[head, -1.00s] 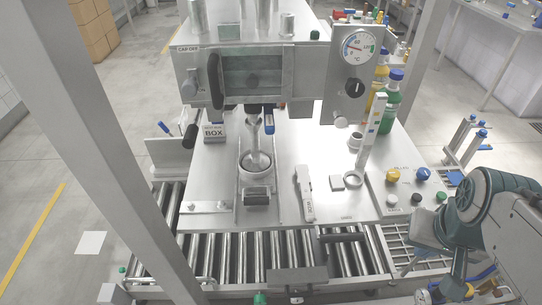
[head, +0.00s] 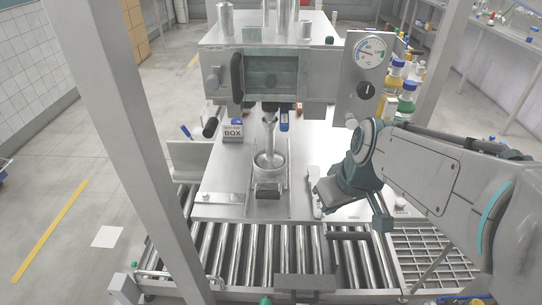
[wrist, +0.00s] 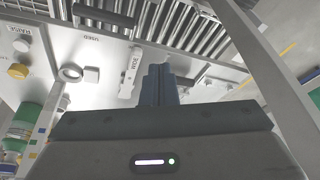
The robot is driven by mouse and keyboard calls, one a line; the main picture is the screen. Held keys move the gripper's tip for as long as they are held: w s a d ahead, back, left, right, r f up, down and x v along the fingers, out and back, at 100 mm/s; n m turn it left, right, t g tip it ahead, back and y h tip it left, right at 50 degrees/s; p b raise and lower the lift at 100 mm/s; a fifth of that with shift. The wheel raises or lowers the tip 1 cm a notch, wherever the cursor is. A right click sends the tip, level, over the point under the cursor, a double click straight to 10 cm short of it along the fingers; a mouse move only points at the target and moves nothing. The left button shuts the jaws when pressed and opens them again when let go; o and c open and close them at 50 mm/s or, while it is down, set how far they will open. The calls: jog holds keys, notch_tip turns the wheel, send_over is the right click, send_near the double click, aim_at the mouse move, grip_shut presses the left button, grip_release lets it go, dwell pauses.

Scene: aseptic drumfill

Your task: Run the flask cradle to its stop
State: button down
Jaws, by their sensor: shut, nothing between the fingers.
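The flask cradle (head: 270,176), a round metal cup on a slide with a dark block-like handle (head: 268,190) at its front, sits in a track on the steel worktop, below the filling head. A narrow metal piece stands up out of the cup. My gripper (head: 318,194) is to the right of the cradle, above the worktop, apart from the handle. In the wrist view its fingers (wrist: 158,84) are together, with nothing between them. The cradle cannot be made out in the wrist view.
The filling head (head: 272,76) with its dial (head: 371,51) overhangs the worktop. A white labelled tool (wrist: 131,74) lies near my gripper. Rollers (head: 262,248) run along the front. A grey post (head: 130,140) rises at left. A small labelled box (head: 233,131) stands left of the cradle.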

jog(key=w+a+f+n+y+b, duration=0.2)
jog(key=w+a+f+n+b, duration=0.15)
jog(key=w+n, duration=0.5)
jog(key=n+t+y+b, duration=0.1)
jog(key=n+t+b, duration=0.15)
jog(key=n, duration=0.25)
send_near(271, 178)
jog(key=shift+g, duration=0.25)
jog(key=x, duration=0.5)
jog(key=shift+w+f, duration=0.15)
jog(key=shift+w, duration=0.25)
